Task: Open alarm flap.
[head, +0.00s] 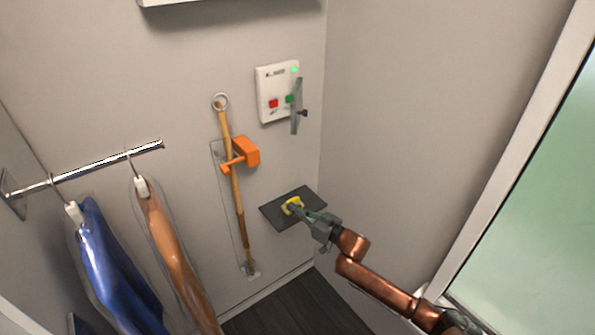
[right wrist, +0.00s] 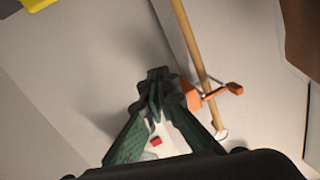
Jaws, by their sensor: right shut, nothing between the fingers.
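The alarm box (head: 274,92) is a white panel on the back wall with a red button, a green button and a lit green lamp. A narrow grey flap (head: 298,106) with a dark knob stands out from its right side, seen nearly edge-on. My right gripper (head: 293,208) is shut and empty, below the box and in front of a dark shelf. In the right wrist view its fingertips (right wrist: 157,76) meet, and part of the white box (right wrist: 165,142) with the red button shows between the fingers. My left gripper is not in view.
A wooden pole (head: 238,200) with an orange clamp (head: 246,151) stands left. A rail (head: 100,170) holds blue (head: 105,265) and brown (head: 170,245) garments. A side wall is close right.

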